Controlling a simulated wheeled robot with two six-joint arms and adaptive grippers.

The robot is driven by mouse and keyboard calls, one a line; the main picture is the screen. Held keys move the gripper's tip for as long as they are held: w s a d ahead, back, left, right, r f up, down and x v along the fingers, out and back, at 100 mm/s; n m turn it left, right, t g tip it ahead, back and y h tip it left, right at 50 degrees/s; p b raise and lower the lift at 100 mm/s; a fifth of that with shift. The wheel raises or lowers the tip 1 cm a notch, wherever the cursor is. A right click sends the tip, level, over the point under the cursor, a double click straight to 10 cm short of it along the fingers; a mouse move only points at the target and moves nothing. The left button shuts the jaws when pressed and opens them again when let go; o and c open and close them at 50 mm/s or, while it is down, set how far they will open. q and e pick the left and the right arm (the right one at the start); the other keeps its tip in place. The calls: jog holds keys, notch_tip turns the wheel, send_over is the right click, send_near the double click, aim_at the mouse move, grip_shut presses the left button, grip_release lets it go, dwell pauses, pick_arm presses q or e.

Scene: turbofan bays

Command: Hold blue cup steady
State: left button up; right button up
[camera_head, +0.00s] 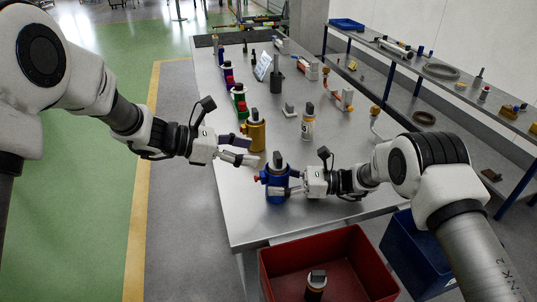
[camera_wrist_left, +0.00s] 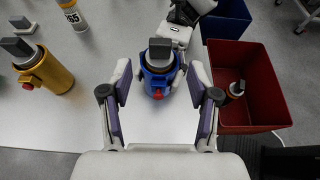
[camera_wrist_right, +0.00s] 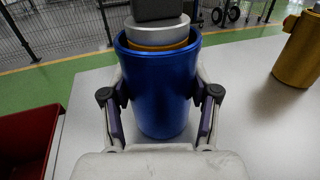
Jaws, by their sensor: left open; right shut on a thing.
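The blue cup (camera_head: 277,187) stands upright near the front of the grey table. A cylinder with a silver collar and dark square top sits inside it, and a red knob is on its side. My right gripper (camera_head: 285,190) is shut on the blue cup from the right; its fingers lie on both sides of the cup (camera_wrist_right: 158,90) in the right wrist view. My left gripper (camera_head: 252,152) is open and empty, above and to the left of the cup. In the left wrist view the blue cup (camera_wrist_left: 158,75) shows ahead between the spread fingers.
A yellow cup (camera_head: 255,135) and a white bottle (camera_head: 307,125) stand behind the blue cup. More coloured cups line the table's left edge. A red bin (camera_head: 285,262) with a cylinder in it is below the front edge, beside a blue bin (camera_head: 405,240).

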pick_arm(q)
jog(key=v, duration=0.3)
jog(key=shift+s+a+r, duration=0.1)
jog(key=shift+s+a, duration=0.05)
jog(key=shift+a, duration=0.2)
pick_arm(e)
jog(key=o, duration=1.4)
jog(key=shift+d, duration=0.1)
